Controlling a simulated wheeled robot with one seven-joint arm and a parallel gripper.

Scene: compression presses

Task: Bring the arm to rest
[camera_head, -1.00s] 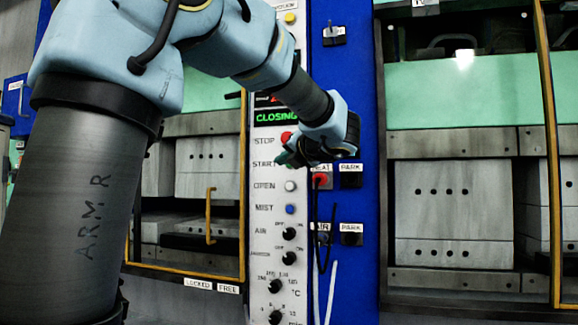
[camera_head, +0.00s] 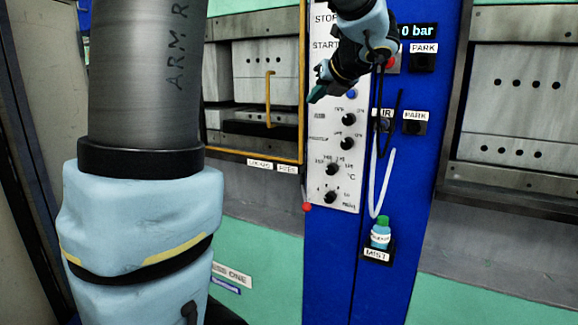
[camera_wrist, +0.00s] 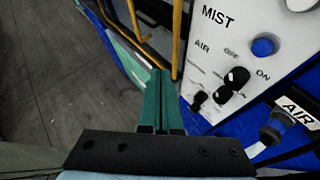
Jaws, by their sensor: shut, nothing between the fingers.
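My gripper (camera_head: 317,91) hangs in front of the left edge of the white control panel (camera_head: 318,170), left of the blue MIST button (camera_head: 351,94). Its green fingers are together and empty in the wrist view (camera_wrist: 161,102). They appear apart from the panel, with the blue button (camera_wrist: 264,46) to their right. My arm reaches in from the top of the head view. It hides part of the panel around the START label.
The left press has a yellow-framed guard with a yellow handle (camera_head: 268,98). A hose and cable hang beside the AIR holder (camera_head: 383,124). A bottle (camera_head: 381,234) sits in the MIST holder below. Another press (camera_head: 515,85) stands right. Grey floor (camera_wrist: 50,90) is open at left.

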